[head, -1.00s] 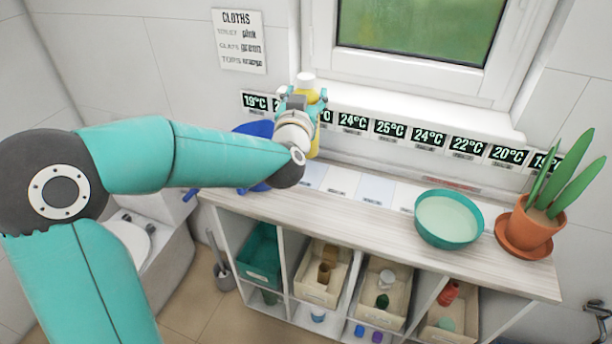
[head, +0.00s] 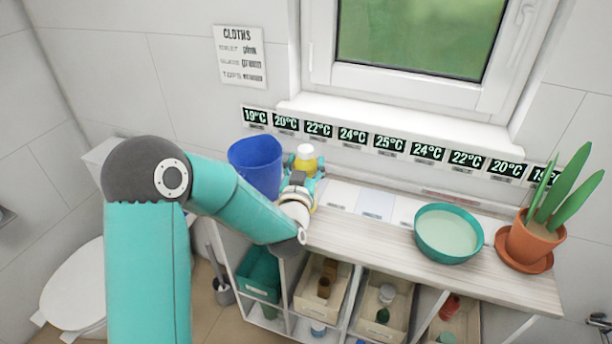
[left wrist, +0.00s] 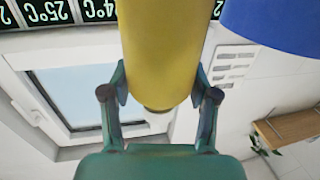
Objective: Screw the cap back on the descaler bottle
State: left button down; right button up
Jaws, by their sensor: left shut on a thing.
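A yellow bottle (head: 307,165) with a pale top (head: 306,151) stands at the back left of the cart's top, beside the blue bucket. My left gripper (head: 305,172) is shut around the bottle in the head view. The left wrist view, which is upside down, shows the yellow body (left wrist: 163,45) between the two fingers of my left gripper (left wrist: 160,85). The bottle's far end shows as a small shaded brownish stub there. I cannot tell whether the pale top is a cap screwed on, or whether the base touches the surface. My right gripper is out of view.
A blue bucket (head: 256,166) is close left of the bottle. A teal bowl (head: 420,245) and a potted plant (head: 530,240) stand to the right. Temperature labels line the wall behind. The pale countertop (head: 370,240) between bottle and bowl is clear. Crates sit on the shelves below.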

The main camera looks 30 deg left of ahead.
pick_arm(q)
notch_tip(320, 180, down, 4)
jog(key=shift+r, duration=0.2)
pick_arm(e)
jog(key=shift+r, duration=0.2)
pick_arm(q)
jog(key=shift+f, duration=0.1)
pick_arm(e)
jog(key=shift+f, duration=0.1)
pick_arm(q)
jog(key=shift+c, duration=1.4)
grip_release()
